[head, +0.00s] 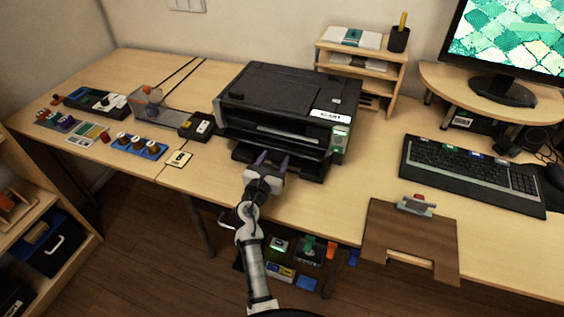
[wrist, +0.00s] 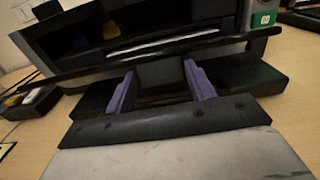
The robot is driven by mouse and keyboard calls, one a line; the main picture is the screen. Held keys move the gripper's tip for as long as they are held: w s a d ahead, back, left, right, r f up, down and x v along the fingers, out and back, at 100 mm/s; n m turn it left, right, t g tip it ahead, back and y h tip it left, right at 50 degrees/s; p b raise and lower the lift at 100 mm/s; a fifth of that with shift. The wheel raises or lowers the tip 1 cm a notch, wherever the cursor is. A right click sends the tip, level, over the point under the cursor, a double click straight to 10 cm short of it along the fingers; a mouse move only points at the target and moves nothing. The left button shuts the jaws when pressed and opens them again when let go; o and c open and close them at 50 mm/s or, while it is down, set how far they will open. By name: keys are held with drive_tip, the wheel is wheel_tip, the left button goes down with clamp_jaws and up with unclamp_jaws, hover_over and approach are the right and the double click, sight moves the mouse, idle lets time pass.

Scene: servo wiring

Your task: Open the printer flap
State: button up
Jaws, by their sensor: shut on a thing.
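The black printer (head: 290,95) stands on the desk. Its front flap (head: 270,143) is tilted outward from the front, and in the wrist view the flap (wrist: 75,83) shows as a dark edge across the picture with an open cavity above it. My gripper (head: 272,161) is at the middle of the flap. In the wrist view its two purple fingers (wrist: 159,78) are on either side of a dark tab (wrist: 160,72) and shut on it. Blue and yellow parts show dimly inside the cavity. The flap's hinge is hidden.
A black lower tray (head: 305,170) juts out below the flap. A small black box (head: 196,126) stands just left of the printer, and a wooden shelf (head: 394,80) behind it at right. A keyboard (head: 470,170) lies farther right. Bare desk lies front right of the printer.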

drive_tip(key=shift+w+r+p, duration=0.15)
drive_tip(key=shift+r+p, duration=0.25)
drive_tip(key=shift+r, duration=0.5)
drive_tip(key=shift+w+d+r+p, duration=0.15)
drive_tip(key=shift+r+p, duration=0.15)
drive_tip(key=shift+p, duration=0.2)
